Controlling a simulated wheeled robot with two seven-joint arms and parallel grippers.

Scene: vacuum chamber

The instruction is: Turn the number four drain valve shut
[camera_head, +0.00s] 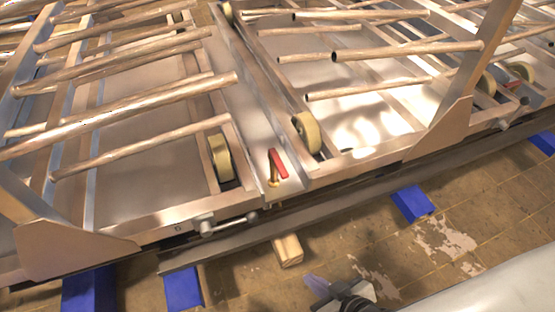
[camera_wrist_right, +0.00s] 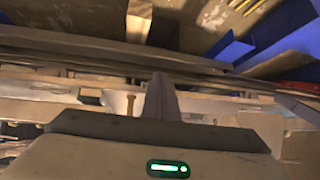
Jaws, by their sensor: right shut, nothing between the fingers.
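A valve with a red lever handle (camera_head: 279,163) and a brass-coloured stem stands in the metal channel near the front edge of the frame. A second red handle (camera_head: 513,84) shows at the far right; a red piece (camera_wrist_right: 298,87) also shows at the right edge of the right wrist view. I cannot read a number four at either handle. My right gripper (camera_head: 316,286) is at the bottom of the head view, in front of and apart from the nearer valve. Its fingers (camera_wrist_right: 160,98) are shut and empty. My left gripper is not in view.
The metal frame (camera_head: 130,222) carries many rods and several cream rollers (camera_head: 307,132). A dark rail (camera_head: 350,205) runs along its front, above blue supports (camera_head: 411,203) and a wooden block (camera_head: 288,251). The tiled floor (camera_head: 470,215) in front is mostly open.

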